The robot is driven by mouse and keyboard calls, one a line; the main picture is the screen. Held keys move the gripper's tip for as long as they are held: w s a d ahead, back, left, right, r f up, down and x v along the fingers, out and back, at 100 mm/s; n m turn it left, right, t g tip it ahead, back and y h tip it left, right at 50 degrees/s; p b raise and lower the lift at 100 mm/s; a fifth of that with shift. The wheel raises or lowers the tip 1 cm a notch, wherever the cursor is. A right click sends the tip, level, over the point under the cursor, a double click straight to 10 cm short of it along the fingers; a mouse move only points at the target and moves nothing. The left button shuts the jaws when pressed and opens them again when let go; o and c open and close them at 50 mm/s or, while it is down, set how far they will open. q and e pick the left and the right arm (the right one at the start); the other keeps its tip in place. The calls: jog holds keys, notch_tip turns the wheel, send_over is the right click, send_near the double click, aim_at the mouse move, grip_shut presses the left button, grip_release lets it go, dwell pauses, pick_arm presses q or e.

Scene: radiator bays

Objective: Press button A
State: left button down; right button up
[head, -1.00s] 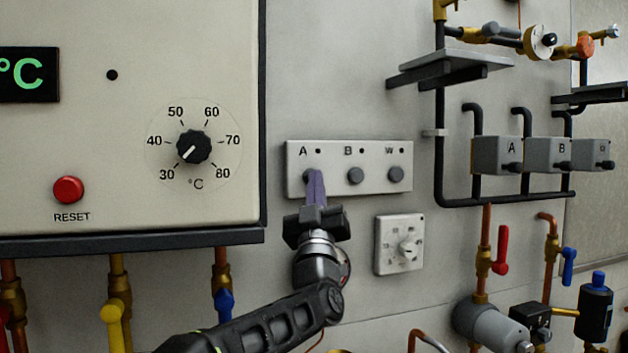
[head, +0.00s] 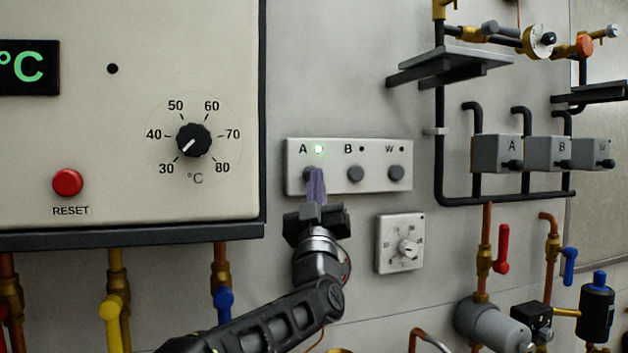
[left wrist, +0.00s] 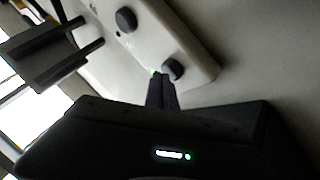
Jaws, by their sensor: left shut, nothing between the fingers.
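Button A (head: 309,174) is a round dark grey button at the left end of a pale panel (head: 334,181) on the wall. The lamp beside the letter A (head: 318,149) is lit green. My left gripper (head: 314,172) is shut and empty, its purple fingertips at button A and covering part of it. In the left wrist view the fingertips (left wrist: 161,80) are right beside button A (left wrist: 173,69); I cannot tell whether they touch it. My right gripper is not in view.
Button B (head: 355,174) and button W (head: 396,174) sit to the right on the same panel, their lamps dark. A dial thermostat (head: 400,243) is below. The boiler cabinet (head: 130,120) with its red reset button (head: 68,183) stands to the left.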

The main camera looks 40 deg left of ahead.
pick_arm(q)
jog(key=s+d+b, duration=0.3)
jog(key=d, duration=0.2)
jog(key=shift+s, duration=0.25)
jog(key=c, duration=2.2)
grip_release()
